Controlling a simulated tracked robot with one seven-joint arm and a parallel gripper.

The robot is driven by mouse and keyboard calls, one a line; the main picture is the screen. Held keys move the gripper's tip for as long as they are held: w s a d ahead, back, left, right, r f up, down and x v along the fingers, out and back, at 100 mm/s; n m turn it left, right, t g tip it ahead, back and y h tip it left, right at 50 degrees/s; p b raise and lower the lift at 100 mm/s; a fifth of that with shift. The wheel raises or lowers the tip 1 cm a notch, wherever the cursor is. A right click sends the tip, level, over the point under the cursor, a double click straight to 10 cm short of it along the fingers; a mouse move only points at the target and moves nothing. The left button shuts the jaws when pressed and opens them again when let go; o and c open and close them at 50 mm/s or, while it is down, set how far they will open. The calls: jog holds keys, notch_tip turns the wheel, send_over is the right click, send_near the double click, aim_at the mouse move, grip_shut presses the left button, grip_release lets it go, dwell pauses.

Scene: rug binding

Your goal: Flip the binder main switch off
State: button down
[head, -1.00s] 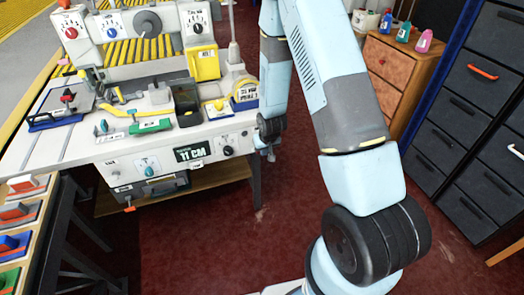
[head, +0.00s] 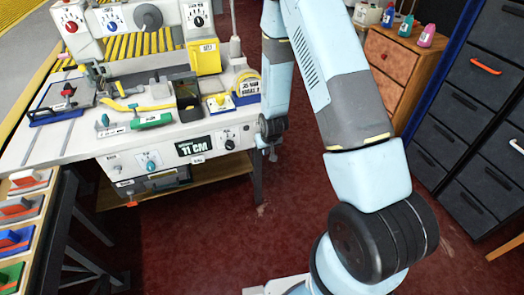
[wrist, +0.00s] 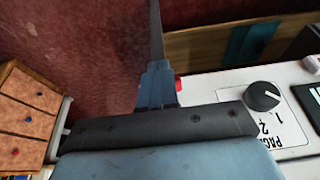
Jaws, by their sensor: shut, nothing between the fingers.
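The binder machine (head: 55,150) is a white table with a front control panel. The panel carries a black dial (head: 229,144), a teal knob (head: 150,166) and a green "11 CM" display (head: 195,147). My gripper (wrist: 155,30) is shut and empty. In the head view it is small and mostly hidden behind my arm at the table's right end. In the wrist view a small red part (wrist: 179,83) shows beside it, at the table's end, partly covered by the gripper. I cannot tell whether this is the main switch, nor its position.
Tools, a black bin and a yellow box (head: 204,57) crowd the tabletop. A wooden drawer unit (head: 392,60) with bottles and dark cabinets (head: 465,110) stand at the right. A rack of coloured blocks (head: 22,210) is at the left. Red floor between is clear.

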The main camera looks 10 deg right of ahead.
jog(key=v, duration=1.3)
jog(key=shift+r, duration=0.35)
dwell(0.4)
